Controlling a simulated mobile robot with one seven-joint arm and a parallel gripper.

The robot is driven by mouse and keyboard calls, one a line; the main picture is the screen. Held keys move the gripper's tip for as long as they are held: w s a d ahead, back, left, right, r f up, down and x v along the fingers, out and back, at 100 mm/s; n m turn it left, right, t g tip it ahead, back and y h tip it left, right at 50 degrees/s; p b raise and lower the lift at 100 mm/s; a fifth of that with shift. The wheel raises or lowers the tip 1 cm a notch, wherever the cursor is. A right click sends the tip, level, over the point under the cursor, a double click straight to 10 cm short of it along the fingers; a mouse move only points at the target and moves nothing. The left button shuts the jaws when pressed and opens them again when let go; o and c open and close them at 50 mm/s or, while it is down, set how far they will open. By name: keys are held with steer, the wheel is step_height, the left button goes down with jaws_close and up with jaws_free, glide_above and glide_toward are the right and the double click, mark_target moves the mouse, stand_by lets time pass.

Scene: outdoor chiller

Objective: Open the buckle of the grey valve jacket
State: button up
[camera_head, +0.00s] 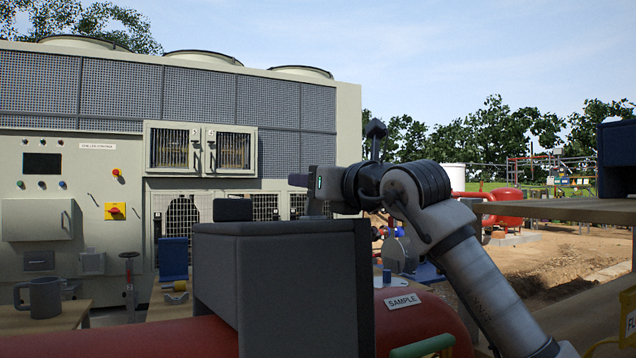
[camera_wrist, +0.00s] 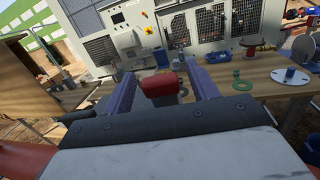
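A dark grey box-shaped cover (camera_head: 280,290), apparently the valve jacket, sits over a red pipe in the front middle of the head view. No buckle can be made out on its visible faces. A small dark block (camera_head: 232,209) shows just above its top edge; I cannot tell if it is attached. My gripper (camera_head: 298,180) is raised above and behind the jacket's right part, pointing left. In the wrist view its two purplish fingers (camera_wrist: 164,88) are spread apart. A red block (camera_wrist: 160,85) shows between them, with no clear contact. The jacket is not clearly identifiable there.
The chiller with its control panel (camera_head: 75,190) stands behind. A wooden table (camera_wrist: 262,72) carries a green ring (camera_wrist: 242,85), a flanged disc (camera_wrist: 290,76) and other parts. A grey mug (camera_head: 44,297) stands at left. A shelf (camera_head: 560,209) juts in from the right.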

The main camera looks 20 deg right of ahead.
steer(key=b+v, duration=0.1)
steer(key=v, duration=1.2)
steer(key=shift+s, duration=0.45)
steer(key=shift+f, duration=0.15)
